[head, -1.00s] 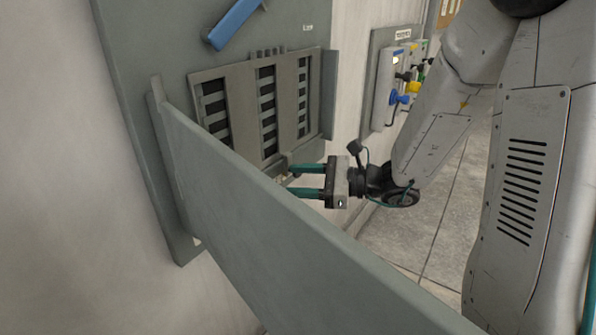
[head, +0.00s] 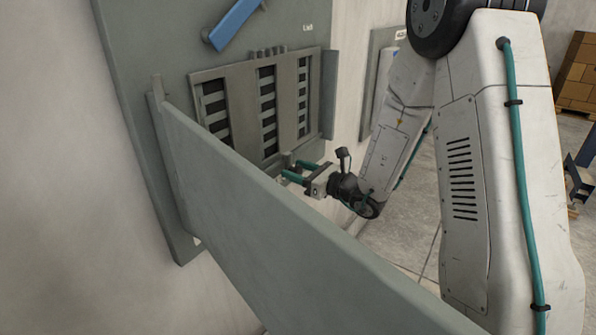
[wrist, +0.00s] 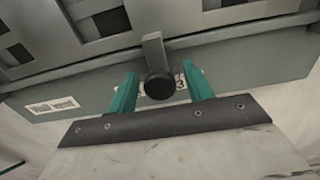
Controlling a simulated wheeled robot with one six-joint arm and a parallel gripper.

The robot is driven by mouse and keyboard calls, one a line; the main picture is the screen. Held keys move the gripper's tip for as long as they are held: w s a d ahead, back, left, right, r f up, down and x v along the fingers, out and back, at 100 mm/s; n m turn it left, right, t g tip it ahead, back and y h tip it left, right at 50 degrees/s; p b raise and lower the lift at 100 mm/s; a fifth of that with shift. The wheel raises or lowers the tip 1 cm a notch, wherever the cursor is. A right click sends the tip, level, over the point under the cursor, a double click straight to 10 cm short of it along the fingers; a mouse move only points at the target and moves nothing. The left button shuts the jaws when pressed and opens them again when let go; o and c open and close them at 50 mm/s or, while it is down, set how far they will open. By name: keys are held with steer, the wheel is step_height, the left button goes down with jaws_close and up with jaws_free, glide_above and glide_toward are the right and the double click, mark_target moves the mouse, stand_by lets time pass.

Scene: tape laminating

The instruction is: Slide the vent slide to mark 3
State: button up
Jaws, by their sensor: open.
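The wall vent (head: 243,104) is a grey slatted panel with dark openings, on the grey wall board. In the wrist view, the slide's round black knob (wrist: 160,86) hangs at the end of a grey tab (wrist: 153,52) below the slats. My gripper (wrist: 161,84) is open, with one teal finger on each side of the knob and visible gaps between. In the head view, my gripper (head: 292,171) is at the vent's lower edge, where the knob is hard to make out. The mark 3 label (wrist: 183,81) shows just right of the knob, partly hidden. Other marks are hidden.
A large grey panel (head: 262,215) stands out from the board in front of the vent and hides its lower left. A blue handle (head: 236,24) is above the vent. Another wall board (head: 379,75) is to the right, partly behind my arm.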

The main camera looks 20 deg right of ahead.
jaws_close()
steer(key=shift+w+d, duration=0.85)
steer(key=shift+d, duration=0.25)
jaws_free()
steer(key=shift+d, duration=0.1)
steer(key=v, duration=0.7)
steer(key=shift+s+d, duration=0.25)
